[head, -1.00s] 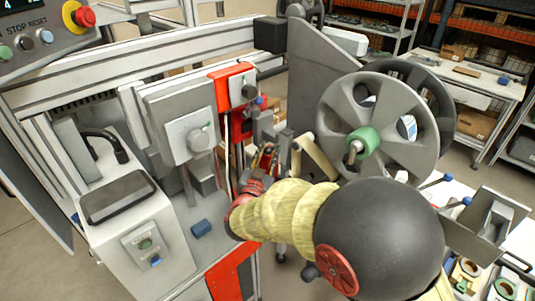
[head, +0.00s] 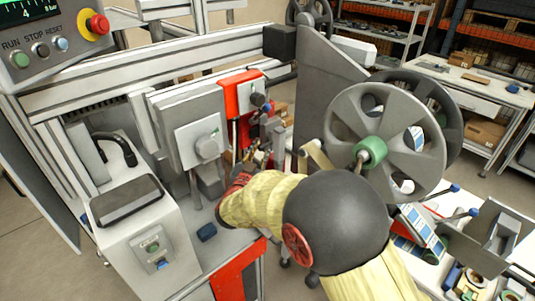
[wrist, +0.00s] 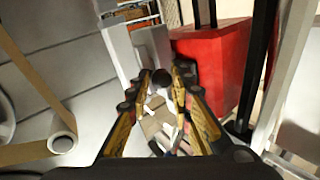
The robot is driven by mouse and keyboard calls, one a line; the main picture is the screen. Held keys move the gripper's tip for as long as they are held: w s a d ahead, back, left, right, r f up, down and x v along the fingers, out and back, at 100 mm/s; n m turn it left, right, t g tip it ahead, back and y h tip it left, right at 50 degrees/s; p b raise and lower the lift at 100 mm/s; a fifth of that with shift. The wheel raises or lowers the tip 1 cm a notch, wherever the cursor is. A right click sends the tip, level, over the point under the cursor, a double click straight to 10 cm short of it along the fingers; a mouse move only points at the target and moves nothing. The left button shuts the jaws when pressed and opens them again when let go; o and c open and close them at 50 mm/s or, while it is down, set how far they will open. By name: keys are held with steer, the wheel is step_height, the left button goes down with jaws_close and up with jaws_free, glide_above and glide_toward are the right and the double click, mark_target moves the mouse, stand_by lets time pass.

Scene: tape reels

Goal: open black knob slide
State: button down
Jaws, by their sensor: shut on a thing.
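The black round knob (wrist: 162,78) is between my fingertips in the wrist view, in front of a red block. My gripper (wrist: 165,76) is shut on this knob, with one dark-and-yellow finger on each side. A small pale stem or part shows below the knob, between the fingers. In the head view my gripper (head: 257,158) reaches into the machine below the red bracket and left of the large reel. The knob cannot be made out there, and the slide's travel is hidden.
A grey reel (head: 385,141) with a green hub stands right of my arm. A red bracket (head: 241,92) and a grey box with a dial (head: 209,146) are close on the left.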

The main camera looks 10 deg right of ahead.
steer(key=shift+w+a, duration=0.1)
steer(key=c, duration=1.6)
jaws_free()
steer(key=shift+o, duration=0.2)
steer(key=v, duration=1.2)
